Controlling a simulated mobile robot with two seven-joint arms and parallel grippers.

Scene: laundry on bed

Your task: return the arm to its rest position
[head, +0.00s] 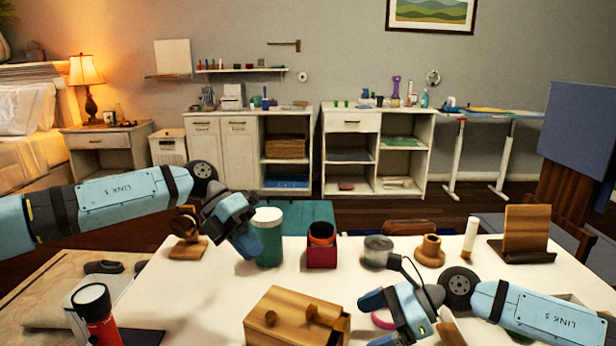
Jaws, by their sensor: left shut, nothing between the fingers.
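My left arm reaches in from the left, and its blue-grey gripper (243,243) hangs beside the green cup with a pale lid (268,240). The left gripper is shut and empty. It overlaps the cup's left edge in this view, and I cannot tell whether they touch. My right arm comes in from the lower right. Its gripper (374,320) is low over the white table (200,290), with its fingers apart. A pink ring (382,321) shows between the right fingers, partly hidden.
A wooden box (290,322) stands at the front middle. A red box with a dark cup (321,257), a grey tin (377,251), a wooden piece (430,252) and a wooden stand (525,232) line the back.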

